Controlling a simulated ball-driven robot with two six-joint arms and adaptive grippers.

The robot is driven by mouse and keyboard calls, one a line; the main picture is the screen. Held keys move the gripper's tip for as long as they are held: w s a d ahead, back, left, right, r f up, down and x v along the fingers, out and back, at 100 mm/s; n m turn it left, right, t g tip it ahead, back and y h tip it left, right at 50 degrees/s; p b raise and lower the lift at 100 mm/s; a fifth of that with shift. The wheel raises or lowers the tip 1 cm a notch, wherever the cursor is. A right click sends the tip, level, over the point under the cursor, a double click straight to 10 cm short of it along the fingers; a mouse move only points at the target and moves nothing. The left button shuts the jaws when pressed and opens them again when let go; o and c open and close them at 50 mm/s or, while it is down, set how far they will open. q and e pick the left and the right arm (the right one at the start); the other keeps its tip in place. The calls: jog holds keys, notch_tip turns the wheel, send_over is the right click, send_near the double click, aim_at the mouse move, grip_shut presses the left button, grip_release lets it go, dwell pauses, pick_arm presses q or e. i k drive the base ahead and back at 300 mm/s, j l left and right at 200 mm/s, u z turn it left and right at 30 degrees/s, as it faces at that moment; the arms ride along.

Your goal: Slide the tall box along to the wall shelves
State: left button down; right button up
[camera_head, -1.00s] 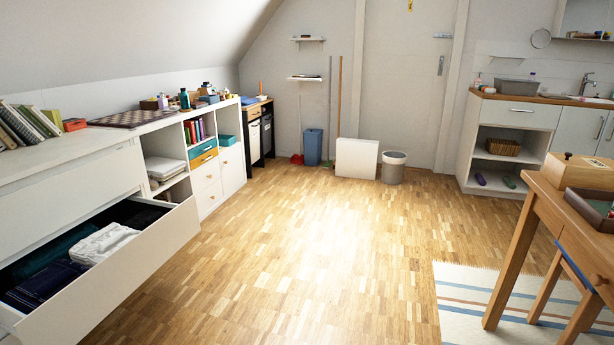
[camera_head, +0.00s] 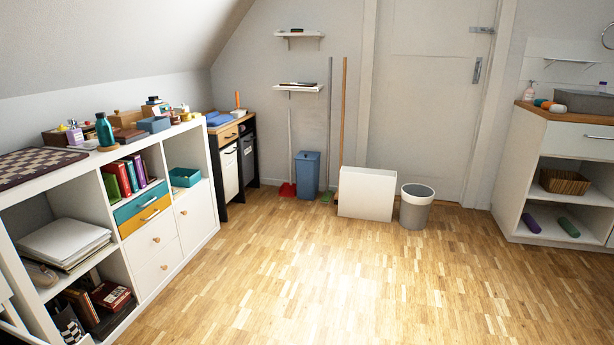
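A white box (camera_head: 366,194) stands on the wooden floor near the back wall, in front of the door frame. It is the large plain box in view; it looks wider than tall from here. The two small white wall shelves, an upper one (camera_head: 299,34) and a lower one (camera_head: 299,88), hang on the back wall to the left of the box. Neither of my grippers is in view.
A grey bin (camera_head: 416,206) stands just right of the box. A blue bin (camera_head: 307,174), a red dustpan (camera_head: 288,189) and long poles (camera_head: 343,112) stand left of it. A cube shelf (camera_head: 140,220) lines the left side. The middle floor is clear.

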aim_at(366, 194)
jog(key=i, duration=2.5)
jog(key=i+z, duration=0.25)
jog(key=i, duration=0.2)
jog(key=i+j+z, duration=0.3)
jog(key=i, duration=0.15)
jog(key=i+j+z, duration=0.25)
jog(key=i, duration=0.2)
jog(key=i+j+z, duration=0.9)
